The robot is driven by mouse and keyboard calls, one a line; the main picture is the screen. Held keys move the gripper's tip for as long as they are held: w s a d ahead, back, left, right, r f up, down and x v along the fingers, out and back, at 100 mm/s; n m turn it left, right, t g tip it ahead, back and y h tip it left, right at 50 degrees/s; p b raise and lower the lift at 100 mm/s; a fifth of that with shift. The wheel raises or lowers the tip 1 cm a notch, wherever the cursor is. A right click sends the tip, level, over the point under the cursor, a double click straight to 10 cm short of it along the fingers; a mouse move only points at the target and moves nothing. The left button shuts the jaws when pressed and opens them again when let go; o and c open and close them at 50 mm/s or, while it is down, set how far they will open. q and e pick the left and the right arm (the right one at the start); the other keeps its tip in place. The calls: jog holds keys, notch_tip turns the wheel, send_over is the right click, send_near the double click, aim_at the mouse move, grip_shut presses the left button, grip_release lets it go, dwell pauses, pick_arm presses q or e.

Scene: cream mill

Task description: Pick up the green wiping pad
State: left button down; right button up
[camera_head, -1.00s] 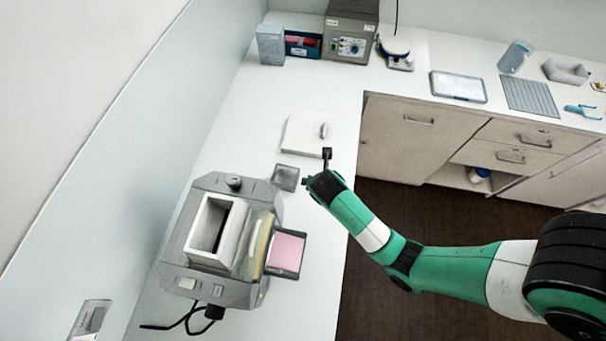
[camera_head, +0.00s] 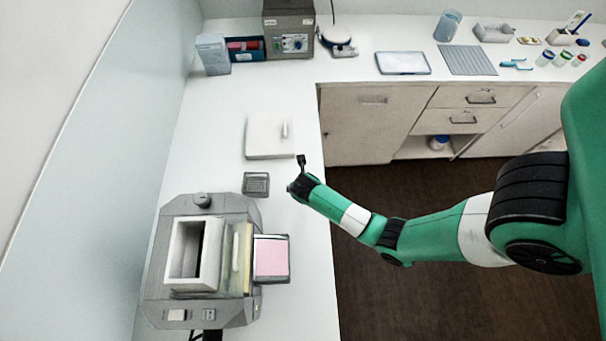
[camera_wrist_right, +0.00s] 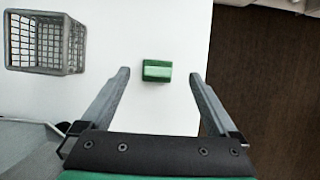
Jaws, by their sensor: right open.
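The green wiping pad (camera_wrist_right: 157,71) is a small block with a paler green top layer, lying on the white counter in the right wrist view. My right gripper (camera_wrist_right: 160,76) is open, with one finger to each side of the pad and clear space between. The pad lies around the level of the fingertips in the picture, not touched by them. In the head view my right gripper (camera_head: 294,190) is over the counter's right edge, and I cannot make out the pad there. My left gripper is not in view.
A grey mesh basket (camera_wrist_right: 80,48) stands left of the pad; it also shows in the head view (camera_head: 256,184). A grey mill (camera_head: 160,270) with a pink-topped tray (camera_head: 271,256) sits nearer. A white slab (camera_head: 265,137) lies beyond. The counter edge drops to dark floor.

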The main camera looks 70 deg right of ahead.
jog(key=x, duration=0.1)
jog(key=b+x, duration=0.1)
jog(key=x, duration=0.1)
jog(key=shift+w+a+f, duration=0.1)
jog(key=shift+a+f, duration=0.05)
jog(key=shift+f, duration=0.45)
jog(key=c, duration=1.4)
jog(key=shift+r, duration=0.15)
jog(key=shift+w+r, duration=0.1)
jog(key=shift+r, duration=0.2)
notch_tip(320, 180, up, 3)
jog(key=shift+f+p, duration=0.1)
jog(key=shift+p, duration=0.65)
jog(key=s+a+r+p, duration=0.1)
jog(key=s+a+r, duration=0.1)
jog(key=a+r, duration=0.1)
jog(key=s+a+r+p, duration=0.1)
jog(key=s+a+r, duration=0.2)
jog(key=a, duration=0.1)
jog(key=s+a+r+p, duration=0.1)
jog(key=s+a+r, duration=0.2)
jog(key=a, duration=0.1)
jog(key=shift+s+r, duration=0.1)
jog(key=shift+r, duration=0.1)
